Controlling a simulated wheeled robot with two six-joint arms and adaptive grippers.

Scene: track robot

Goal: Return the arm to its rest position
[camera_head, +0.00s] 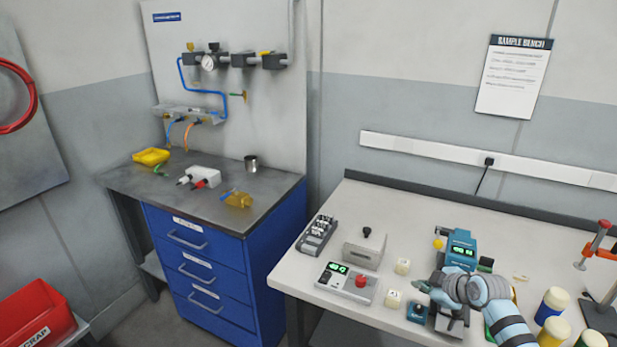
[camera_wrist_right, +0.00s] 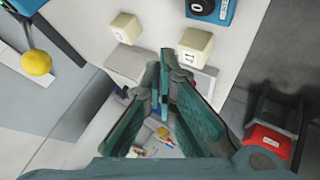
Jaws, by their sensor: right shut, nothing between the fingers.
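My right arm (camera_head: 510,320) comes in from the lower right of the head view, a grey and pale blue arm over the white bench. My right gripper (camera_head: 424,287) is at its end, pointing left above the bench near two cream blocks. In the right wrist view its teal fingers (camera_wrist_right: 164,55) are together at the tips with nothing between them. My left gripper is in neither view.
Near the gripper stand a cream block (camera_head: 393,298), another cream block (camera_head: 402,266), a grey box with a black knob (camera_head: 363,249) and a blue device with a green display (camera_head: 459,250). Yellow-lidded jars (camera_head: 552,304) stand at right. A blue drawer cabinet (camera_head: 205,262) is at left.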

